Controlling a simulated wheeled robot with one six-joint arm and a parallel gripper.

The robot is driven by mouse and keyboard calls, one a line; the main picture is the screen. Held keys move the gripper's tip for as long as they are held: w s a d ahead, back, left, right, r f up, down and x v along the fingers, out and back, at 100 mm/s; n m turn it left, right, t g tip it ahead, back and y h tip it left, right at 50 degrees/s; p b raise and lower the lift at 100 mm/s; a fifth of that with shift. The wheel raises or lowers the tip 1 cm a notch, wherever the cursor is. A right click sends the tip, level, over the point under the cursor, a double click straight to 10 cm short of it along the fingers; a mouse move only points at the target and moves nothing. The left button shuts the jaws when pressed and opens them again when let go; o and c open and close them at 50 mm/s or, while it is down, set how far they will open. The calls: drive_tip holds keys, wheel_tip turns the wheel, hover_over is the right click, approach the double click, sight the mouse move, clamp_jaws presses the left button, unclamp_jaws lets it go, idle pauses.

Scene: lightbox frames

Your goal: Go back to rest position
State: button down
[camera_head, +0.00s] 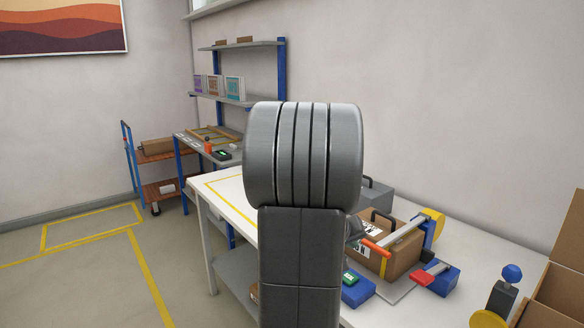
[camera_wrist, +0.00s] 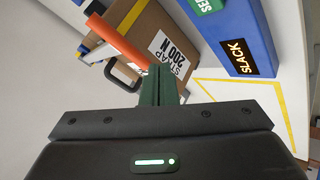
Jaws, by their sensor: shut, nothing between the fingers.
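My gripper (camera_wrist: 161,85) shows in the wrist view, its dark green fingers together with nothing between them. Past the fingertips is a brown cardboard box (camera_wrist: 167,25) with a white label reading "STRAP 200 N" and a dark handle. An orange bar (camera_wrist: 118,38) passes near the box. In the head view my grey arm fills the middle and hides the gripper. The same box (camera_head: 402,262) stands on the white table there, with a yellow strap across it.
The white table (camera_head: 226,196) has a blue device (camera_head: 357,290), a blue and red tensioner (camera_head: 438,278) and a grey case (camera_head: 376,196). Open cardboard (camera_head: 556,295) stands at the right. A shelf bench (camera_head: 209,146) and a cart (camera_head: 160,170) stand behind. The floor at left is clear.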

idle(0.4)
wheel_tip(320, 180, down, 6)
drive_tip(key=b, duration=0.4)
drive_tip(key=shift+r, duration=0.2)
drive_tip(key=shift+f+b, duration=0.2)
drive_tip(key=shift+b, duration=0.2)
drive_tip(key=shift+r+b, duration=0.1)
drive_tip(key=shift+b, duration=0.7)
drive_tip(key=shift+r, duration=0.4)
drive_tip(key=shift+r+p, duration=0.8)
drive_tip(key=shift+r, duration=0.15)
wheel_tip(320, 180, down, 3)
drive_tip(key=shift+r+b, duration=0.15)
drive_tip(key=shift+b, duration=0.85)
drive_tip(key=shift+r+p, duration=0.4)
drive_tip(key=shift+p, duration=1.3)
